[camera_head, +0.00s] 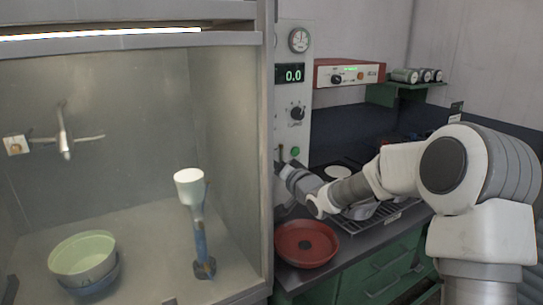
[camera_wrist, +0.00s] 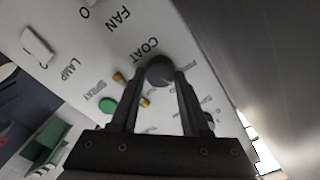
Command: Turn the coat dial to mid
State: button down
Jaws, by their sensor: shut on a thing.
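The coat dial (camera_wrist: 159,70) is a dark round knob on the white control panel, beside the printed word COAT in the wrist view. My gripper (camera_wrist: 159,80) has one finger on each side of the knob and is shut on it. Small labels around the dial are blurred, and I cannot tell which one it points to. In the head view my gripper (camera_head: 284,168) reaches the lower part of the panel (camera_head: 287,129) and hides the dial.
A green button (camera_wrist: 108,105) marked SPRAY and a white lamp switch (camera_wrist: 37,45) are near the dial. The spray booth holds stacked bowls (camera_head: 84,255) and a cup on a stand (camera_head: 190,190). A red pan (camera_head: 306,258) sits on the counter below my arm.

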jog(key=shift+m+p, duration=0.75)
jog(key=shift+m, duration=0.75)
jog(key=shift+c, duration=2)
grip_release()
jog(key=v, duration=1.7)
jog(key=shift+d, duration=0.2)
jog(key=shift+s+f, duration=0.1)
